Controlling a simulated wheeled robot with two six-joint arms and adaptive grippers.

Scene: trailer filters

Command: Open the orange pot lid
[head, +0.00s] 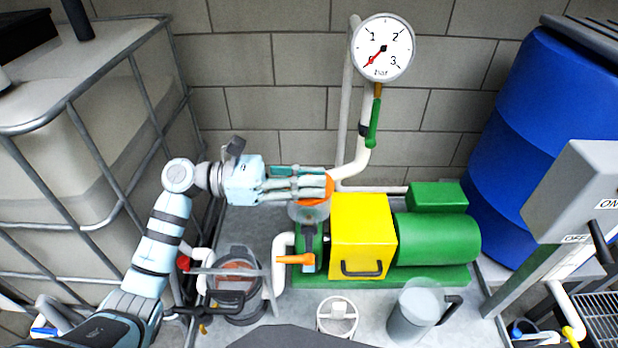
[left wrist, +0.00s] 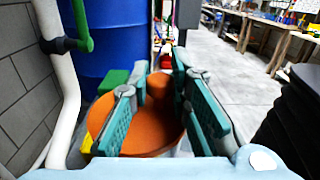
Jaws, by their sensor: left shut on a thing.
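The orange lid (head: 326,203) is at the top of a clear pot (head: 306,214) left of the yellow pump housing. My left gripper (head: 318,187) comes in level from the left and is shut on the lid, partly covering it. In the left wrist view the round orange lid (left wrist: 152,132) lies between the teal fingers (left wrist: 155,95), with a raised orange knob at its far side. I cannot tell whether the lid is seated on the pot or lifted off. My right gripper is not in view.
The yellow housing (head: 358,235) and green pump (head: 436,238) stand to the right. A white pipe (head: 363,140) with a gauge (head: 382,47) rises behind. An orange-handled valve (head: 296,259) is in front. A strainer pot (head: 238,285) and clear jug (head: 413,310) stand on the floor tray.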

